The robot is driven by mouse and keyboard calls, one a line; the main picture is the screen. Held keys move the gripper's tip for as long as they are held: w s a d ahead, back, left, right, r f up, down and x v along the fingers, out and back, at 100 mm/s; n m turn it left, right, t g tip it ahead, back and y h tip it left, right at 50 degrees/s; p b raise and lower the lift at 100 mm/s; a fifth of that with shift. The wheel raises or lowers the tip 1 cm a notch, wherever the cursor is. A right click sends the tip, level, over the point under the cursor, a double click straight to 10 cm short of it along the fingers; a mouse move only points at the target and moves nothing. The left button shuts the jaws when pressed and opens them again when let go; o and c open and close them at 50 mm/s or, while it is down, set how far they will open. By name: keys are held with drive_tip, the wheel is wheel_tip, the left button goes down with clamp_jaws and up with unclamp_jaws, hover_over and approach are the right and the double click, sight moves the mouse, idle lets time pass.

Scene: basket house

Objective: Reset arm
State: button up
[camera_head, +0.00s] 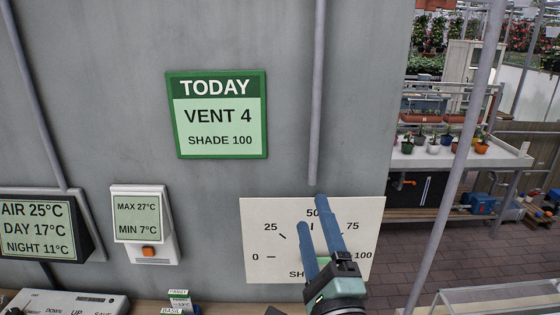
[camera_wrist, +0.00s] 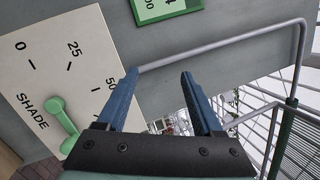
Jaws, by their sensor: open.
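My gripper (camera_head: 312,212) is in front of the white shade dial panel (camera_head: 256,214) in the head view, its two blue fingers pointing up and apart. In the wrist view my gripper (camera_wrist: 159,73) is open with nothing between the fingers. The panel (camera_wrist: 62,55) is at the left in that view, with marks 0, 25 and 50 showing. Its green lever (camera_wrist: 59,116) lies left of my fingers, and I cannot tell which mark it points at.
A green sign (camera_head: 217,115) reads VENT 4, SHADE 100. A max-min thermometer (camera_head: 140,215), a climate display (camera_head: 40,225) and a control box (camera_head: 65,300) are at the left. A grey pipe (camera_head: 318,90) runs down the wall. At right, a potted-plant bench (camera_head: 450,155) stands beyond a pole (camera_head: 455,180).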

drive_tip(key=s+a+r+n+t+h, duration=0.1)
drive_tip(key=s+r+n, duration=0.3)
drive_tip(key=r, duration=0.5)
drive_tip(key=s+a+r+n+t+b, duration=0.1)
drive_tip(key=s+a+r+n+t, duration=0.1)
drive_tip(key=s+r+n, duration=0.3)
drive_tip(key=s+a+r+n+t+h+b, duration=0.1)
drive_tip(key=s+r+n, duration=0.4)
drive_tip(key=r+n, duration=0.6)
wheel_tip(320, 180, up, 2)
drive_tip(key=a+t, duration=0.1)
drive_tip(key=t, duration=0.1)
drive_tip(key=shift+s+a+r+t+h, duration=0.2)
drive_tip(key=shift+s+r+t+h, duration=0.05)
drive_tip(key=shift+t+h, duration=0.05)
